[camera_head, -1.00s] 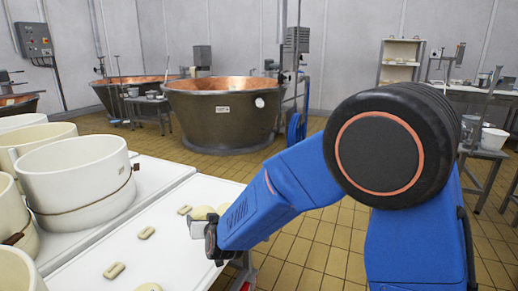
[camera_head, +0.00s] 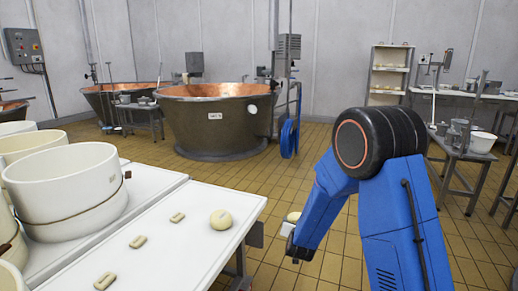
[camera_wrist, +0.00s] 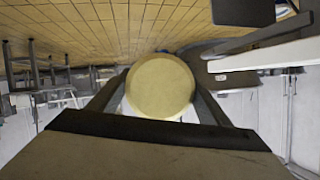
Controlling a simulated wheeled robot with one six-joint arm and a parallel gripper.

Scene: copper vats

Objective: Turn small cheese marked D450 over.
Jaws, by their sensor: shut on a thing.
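My gripper (camera_head: 291,247) is shut on a small round cheese and holds it in the air, just to the right of the table's edge, over the floor. The held cheese (camera_head: 293,217) is pale and shows above the fingers in the head view. In the wrist view the held cheese (camera_wrist: 160,86) is a plain yellowish disc between the two fingers. I can read no mark on it. Another round pale cheese (camera_head: 221,220) lies on the white table (camera_head: 190,248) near its far right corner; its marking is too small to read.
Several small pale oblong pieces lie on the table, one (camera_head: 138,241) near the middle. Large white tubs (camera_head: 66,188) stand at the left. A copper vat (camera_head: 215,125) is beyond the table. Tiled floor is open between the vat and the side bench (camera_head: 465,150).

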